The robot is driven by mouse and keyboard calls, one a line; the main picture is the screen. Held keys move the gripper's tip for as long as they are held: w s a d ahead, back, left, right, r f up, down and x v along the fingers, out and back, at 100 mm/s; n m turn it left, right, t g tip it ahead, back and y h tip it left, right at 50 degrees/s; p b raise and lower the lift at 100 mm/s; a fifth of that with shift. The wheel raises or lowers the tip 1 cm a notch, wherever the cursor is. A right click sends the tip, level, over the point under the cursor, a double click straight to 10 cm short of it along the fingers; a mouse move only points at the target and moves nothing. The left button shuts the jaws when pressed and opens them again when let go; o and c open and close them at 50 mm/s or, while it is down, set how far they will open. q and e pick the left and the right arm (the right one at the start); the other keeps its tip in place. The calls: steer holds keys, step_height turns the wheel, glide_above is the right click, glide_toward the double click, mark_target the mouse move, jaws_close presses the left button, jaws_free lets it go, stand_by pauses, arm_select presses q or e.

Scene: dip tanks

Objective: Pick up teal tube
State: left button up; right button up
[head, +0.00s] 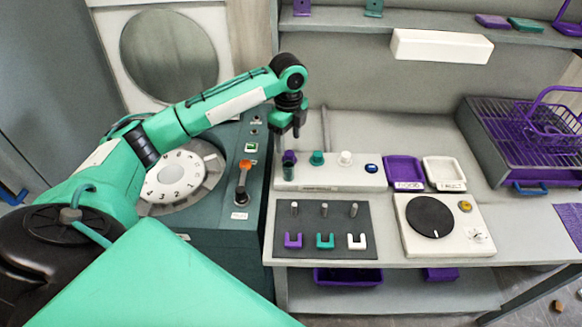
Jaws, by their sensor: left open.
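What looks like the teal tube (317,158) stands upright in a white rack (330,178) on the bench, with only its teal top showing. A purple tube (289,157) stands to its left and a white one (345,158) to its right. My left gripper (289,128) is open and empty, pointing down. It hangs above the rack's left end, over the purple tube and up and left of the teal one, apart from both. My right gripper is not in view.
In front of the rack is a dark plate (322,230) with several pegs and coloured clips. A white device with a black disc (430,217) stands to its right. Purple (404,171) and white (444,172) trays lie right of the rack. A dial machine (178,178) stands left.

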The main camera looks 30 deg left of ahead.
arm_select(q)
steer(key=p, duration=0.1)
glide_above(289, 165)
steer(key=s, duration=0.1)
step_height(289, 165, down, 6)
steer(key=shift+s+d+f+p, duration=0.1)
steer(key=shift+d+f+p, duration=0.25)
steer(key=shift+f, duration=0.05)
steer(key=shift+f+p, duration=0.4)
step_height(289, 165, down, 3)
steer(key=shift+f+p, duration=0.2)
steer(key=shift+p, duration=0.5)
steer(key=shift+f, duration=0.4)
steer(key=shift+c, duration=0.5)
steer(key=c, duration=1)
